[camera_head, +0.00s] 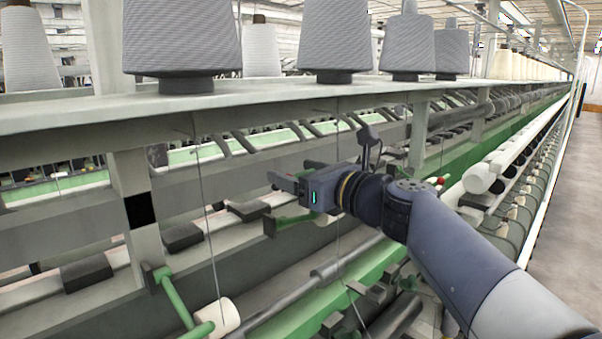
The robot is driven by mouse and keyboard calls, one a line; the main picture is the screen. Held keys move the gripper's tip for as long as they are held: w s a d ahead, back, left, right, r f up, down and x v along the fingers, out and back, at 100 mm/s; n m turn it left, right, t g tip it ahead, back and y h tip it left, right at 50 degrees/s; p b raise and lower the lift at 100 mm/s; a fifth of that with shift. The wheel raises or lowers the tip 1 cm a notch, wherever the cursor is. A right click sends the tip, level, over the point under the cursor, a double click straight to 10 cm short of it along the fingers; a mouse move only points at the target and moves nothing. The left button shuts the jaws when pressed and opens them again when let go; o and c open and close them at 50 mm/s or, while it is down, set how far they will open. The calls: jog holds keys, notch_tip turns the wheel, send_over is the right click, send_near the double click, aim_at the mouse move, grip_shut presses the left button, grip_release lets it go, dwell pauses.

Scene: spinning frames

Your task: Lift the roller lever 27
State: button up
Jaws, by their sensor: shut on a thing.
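My gripper (282,181) is in the middle of the view, pointing left, with its jaws shut. What lies between the fingertips is too small to make out. Just below it is a green roller lever (293,221), its arm lying nearly level from its bracket, with a pale roller (325,216) beside it. I take this to be roller lever 27, but no number can be read. Another green roller lever (176,299) at the lower left slopes down to a white roller (222,318).
A long shelf (200,103) with grey yarn cones (181,40) runs above the gripper. Thin yarns hang down in front of the frame. Dark bars and rods (345,262) lie below. White bobbins (480,177) line the right side, and a clear aisle floor (567,200) lies beyond.

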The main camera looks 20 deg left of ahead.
jog(key=o, duration=1.3)
jog(key=b+v, duration=0.3)
jog(key=v, duration=0.7)
jog(key=shift+s+d, duration=0.1)
jog(key=shift+d, duration=0.25)
